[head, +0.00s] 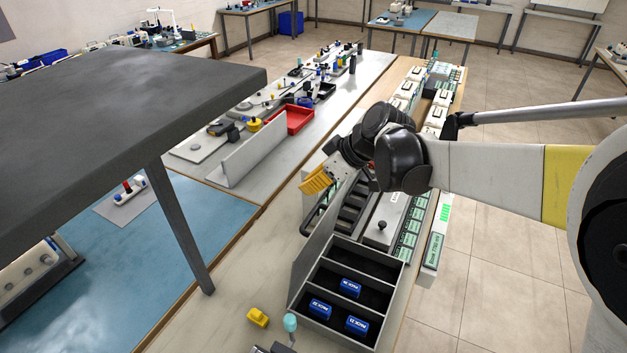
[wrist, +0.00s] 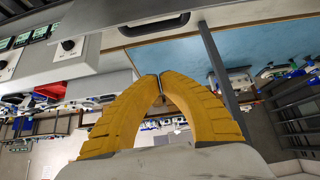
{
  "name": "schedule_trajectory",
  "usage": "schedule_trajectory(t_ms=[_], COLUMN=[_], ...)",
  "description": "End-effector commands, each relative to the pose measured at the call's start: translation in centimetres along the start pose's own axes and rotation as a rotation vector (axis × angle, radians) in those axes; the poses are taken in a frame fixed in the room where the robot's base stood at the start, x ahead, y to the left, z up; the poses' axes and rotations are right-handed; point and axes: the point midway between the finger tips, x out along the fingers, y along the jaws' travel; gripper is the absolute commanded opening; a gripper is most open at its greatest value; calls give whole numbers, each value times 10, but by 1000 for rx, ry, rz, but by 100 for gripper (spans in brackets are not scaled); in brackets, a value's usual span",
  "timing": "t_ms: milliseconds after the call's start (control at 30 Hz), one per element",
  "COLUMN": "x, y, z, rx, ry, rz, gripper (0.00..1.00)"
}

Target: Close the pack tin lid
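The pack tin (head: 375,254) is a grey box with dark compartments on the near bench. Its front compartments hold blue labelled packs (head: 348,287); the rear one looks empty. Its lid (head: 312,245) is a grey panel standing open and steeply upright along the tin's left side. My gripper (head: 316,181), with yellow fingers, is above and behind the tin, beyond the lid's far end, and looks apart from it. In the wrist view its fingertips (wrist: 159,78) meet with nothing visible between them.
A yellow piece (head: 257,317) and a light-blue-topped post (head: 290,323) are in front of the tin. A knobbed light panel (head: 381,228) and rows of green displays (head: 411,230) lie behind and right. A dark raised shelf (head: 120,110) overhangs the left.

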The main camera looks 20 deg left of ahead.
Motion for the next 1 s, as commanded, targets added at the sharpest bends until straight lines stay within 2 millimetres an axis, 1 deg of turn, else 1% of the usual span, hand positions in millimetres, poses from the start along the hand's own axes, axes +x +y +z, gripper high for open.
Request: schedule_trajectory(t_ms=[300,433,533,700,800,1000], x=[66,92,83,77,75,74], y=[0,0,1,1,0,0], z=[2,2,19,34,38,39], rx=[-1,0,5,5,4,3], ry=[-1,-1,-1,-1,-1,-1], rz=[1,0,4,3,2,2], gripper=[0,0,0,0,0,0])
